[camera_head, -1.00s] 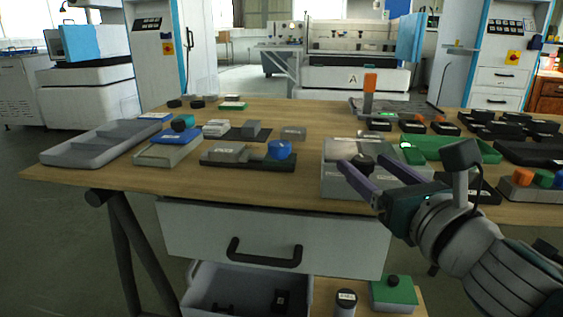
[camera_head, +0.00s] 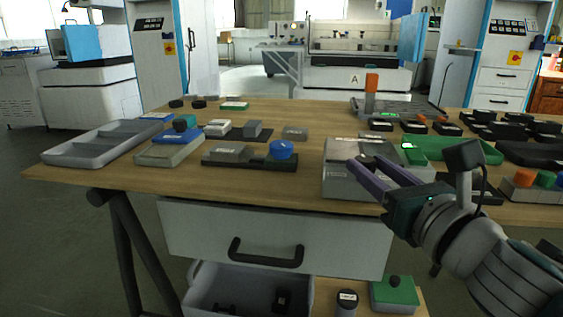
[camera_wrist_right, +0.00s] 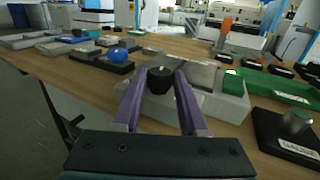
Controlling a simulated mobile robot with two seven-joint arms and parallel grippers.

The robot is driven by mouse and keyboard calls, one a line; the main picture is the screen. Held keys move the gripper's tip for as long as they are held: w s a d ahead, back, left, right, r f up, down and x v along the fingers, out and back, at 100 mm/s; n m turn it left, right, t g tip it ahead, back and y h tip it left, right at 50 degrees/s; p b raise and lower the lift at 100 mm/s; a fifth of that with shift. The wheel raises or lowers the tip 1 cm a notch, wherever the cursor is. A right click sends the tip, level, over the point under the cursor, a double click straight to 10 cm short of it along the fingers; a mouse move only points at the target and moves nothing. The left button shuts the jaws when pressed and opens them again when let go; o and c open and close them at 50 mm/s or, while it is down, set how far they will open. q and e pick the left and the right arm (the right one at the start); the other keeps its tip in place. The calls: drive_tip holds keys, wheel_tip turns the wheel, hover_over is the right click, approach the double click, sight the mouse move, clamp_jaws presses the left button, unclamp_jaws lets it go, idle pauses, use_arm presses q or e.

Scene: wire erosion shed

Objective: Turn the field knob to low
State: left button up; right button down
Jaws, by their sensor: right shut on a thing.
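A grey box (camera_head: 345,188) stands near the front edge of the table. In the right wrist view, a black round knob (camera_wrist_right: 160,79) sits on top of this box (camera_wrist_right: 228,105). I take it for the field knob; I can read no low mark or pointer on it. My right gripper (camera_head: 363,157) reaches in from the right over the box. In the right wrist view its two purple fingers (camera_wrist_right: 159,86) are shut on the knob from both sides. In the head view the fingers hide the knob. My left gripper is out of view.
A green tray (camera_head: 480,149) and several dark blocks lie right of the box. A black base with a blue knob (camera_head: 281,150) stands to the left. A grey tray (camera_head: 70,157) lies at the far left. Below is an open drawer bin (camera_head: 210,290).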

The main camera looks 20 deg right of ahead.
drive_tip(key=shift+n+y, duration=0.4)
drive_tip(key=shift+y, duration=0.1)
drive_tip(key=shift+d+y, duration=0.15)
drive_tip(key=shift+y, duration=0.25)
drive_tip(key=shift+d+f+n+y+b, duration=0.15)
drive_tip(key=shift+n+y+b, duration=0.25)
drive_tip(key=shift+n+y, duration=0.6)
drive_tip(key=n+g+y+b, duration=0.1)
drive_tip(key=y+b, duration=0.1)
drive_tip(key=b, duration=0.1)
drive_tip(key=n+g+y+b, duration=0.1)
drive_tip(key=n+y+b, duration=0.1)
drive_tip(key=y+b, duration=0.1)
drive_tip(key=d+n+y+b, duration=0.1)
drive_tip(key=n+y+b, duration=0.1)
drive_tip(key=y+b, duration=0.1)
drive_tip(key=shift+w+f+g, duration=0.15)
drive_tip(key=shift+w+g, duration=0.1)
drive_tip(key=shift+g, duration=0.15)
drive_tip(key=shift+r+n+g+y+b, duration=0.35)
drive_tip(key=shift+n+y+b, duration=0.3)
drive_tip(key=shift+b, duration=0.4)
drive_tip(key=shift+c, duration=2.2)
unclamp_jaws()
